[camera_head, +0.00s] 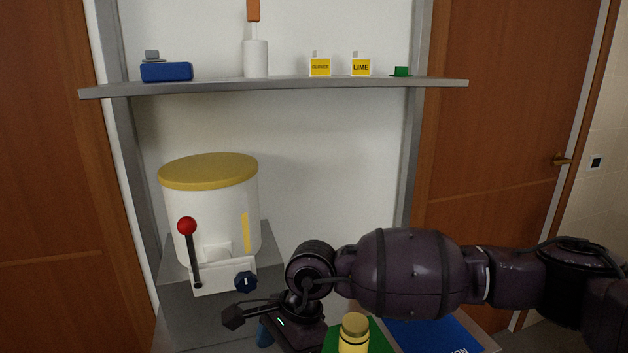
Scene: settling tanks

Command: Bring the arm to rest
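My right arm comes in from the right edge, across the front of the lower surface. Its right gripper (236,318) points left, just in front of the white tank (210,225) with a yellow lid. One dark finger shows clearly; the other is hard to make out, so I cannot tell whether it is open or shut. The tank's front has a red-knobbed lever (187,228) standing nearly upright and a dark blue knob (245,282). The gripper appears below the knob in the picture. My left gripper is not in view.
The upper shelf (290,86) holds a blue box, a white cylinder, two yellow-labelled boxes and a small green item.

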